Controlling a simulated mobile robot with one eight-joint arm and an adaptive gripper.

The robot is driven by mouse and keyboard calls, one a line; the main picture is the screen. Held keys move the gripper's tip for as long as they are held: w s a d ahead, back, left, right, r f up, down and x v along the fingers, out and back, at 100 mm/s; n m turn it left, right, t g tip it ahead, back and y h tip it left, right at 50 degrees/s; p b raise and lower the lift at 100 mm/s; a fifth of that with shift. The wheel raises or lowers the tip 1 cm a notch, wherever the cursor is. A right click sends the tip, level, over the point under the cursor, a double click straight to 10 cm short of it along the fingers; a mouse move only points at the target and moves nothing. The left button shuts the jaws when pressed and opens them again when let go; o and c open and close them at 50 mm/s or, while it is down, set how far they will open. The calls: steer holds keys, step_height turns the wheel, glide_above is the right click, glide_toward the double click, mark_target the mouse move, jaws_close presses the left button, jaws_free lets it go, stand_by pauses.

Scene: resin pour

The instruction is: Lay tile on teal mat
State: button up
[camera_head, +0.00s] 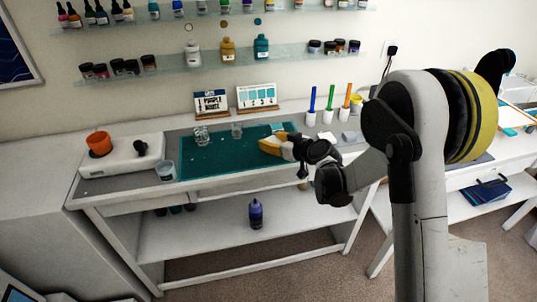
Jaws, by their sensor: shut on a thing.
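The teal mat (215,160) lies flat on the grey-topped workbench. My gripper (272,146) is over the mat's right part, low and close to its surface. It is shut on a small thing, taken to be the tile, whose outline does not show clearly. A yellow-orange piece shows at the jaw end, and I cannot tell whether it is finger or tile. I cannot tell whether the held thing touches the mat. My wrist and gripper hide the mat's right front corner.
Clear cups (202,136) and (237,130) stand at the mat's back; another (165,170) stands by its left edge. A white device (121,156) with an orange cup (99,142) is left. White holders (328,116) with coloured sticks stand back right. The mat's front left is clear.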

mark_target(270, 155)
steer(key=shift+a+f, duration=0.2)
steer(key=shift+a, duration=0.05)
steer(key=shift+f, duration=0.25)
steer(key=shift+f+b, duration=0.9)
steer(key=shift+f, duration=0.75)
steer(key=shift+f, duration=0.2)
steer(key=o, duration=1.1)
steer(key=shift+o, duration=0.2)
steer(key=shift+r, duration=0.1)
